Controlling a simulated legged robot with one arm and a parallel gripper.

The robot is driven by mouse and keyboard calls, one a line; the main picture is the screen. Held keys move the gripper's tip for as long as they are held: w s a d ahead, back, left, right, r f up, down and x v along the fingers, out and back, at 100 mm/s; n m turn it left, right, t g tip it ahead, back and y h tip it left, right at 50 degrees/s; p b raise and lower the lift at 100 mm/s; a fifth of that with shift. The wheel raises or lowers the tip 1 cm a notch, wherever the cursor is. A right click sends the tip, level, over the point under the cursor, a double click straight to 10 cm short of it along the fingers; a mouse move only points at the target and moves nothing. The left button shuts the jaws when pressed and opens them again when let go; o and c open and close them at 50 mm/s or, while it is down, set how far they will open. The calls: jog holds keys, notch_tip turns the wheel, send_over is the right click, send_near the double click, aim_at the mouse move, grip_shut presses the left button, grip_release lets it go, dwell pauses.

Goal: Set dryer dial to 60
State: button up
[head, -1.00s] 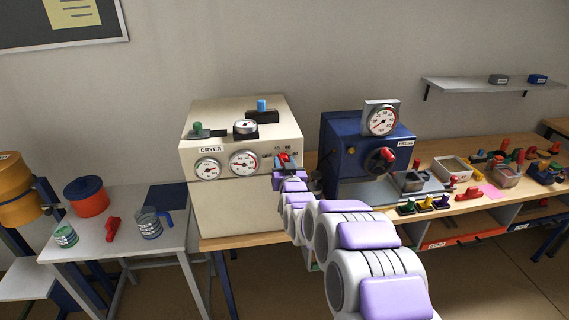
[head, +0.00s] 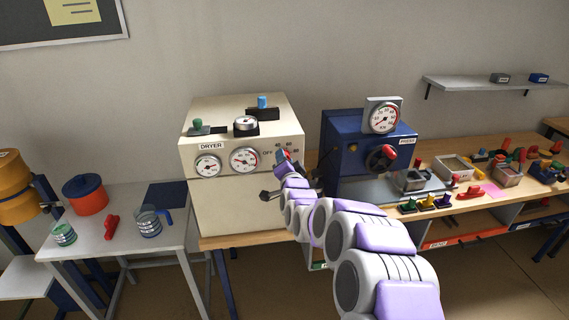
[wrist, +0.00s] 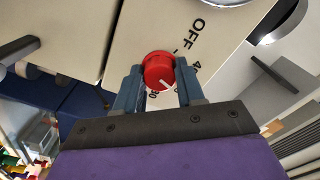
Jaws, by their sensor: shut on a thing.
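The dryer (head: 240,210) is a cream box with a DRYER label, on a wooden bench. Its red dial (wrist: 158,70) is on the front panel, beside printed marks OFF, 40 and others partly covered. My gripper (wrist: 160,80) is shut on the dial, one blue-grey finger on each side. In the head view my gripper (head: 284,158) is at the dryer's right front, and the dial is mostly hidden. The white pointer line on the dial points away from OFF, between the 40 and 80 marks. The mark right at its tip is hard to read.
Two round gauges (head: 244,160) sit left of the dial. A dark handle (head: 270,194) sticks out below it. The blue press (head: 345,145) stands close on the right. A side table (head: 120,250) with a red pot (head: 86,196) is at left.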

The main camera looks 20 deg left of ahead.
jog(key=shift+w+d+r+m, duration=0.1)
jog(key=shift+d+r+m, duration=0.1)
jog(key=shift+m, duration=0.4)
jog(key=o, duration=0.8)
jog(key=shift+w+f, duration=0.1)
jog(key=shift+f, duration=0.05)
jog(key=shift+o, duration=1.1)
jog(key=shift+a, duration=0.1)
jog(key=p+v, duration=0.2)
jog(key=v, duration=1.5)
jog(key=shift+s+f+p, duration=0.15)
jog(key=shift+s+p, duration=0.1)
jog(key=shift+p, duration=0.05)
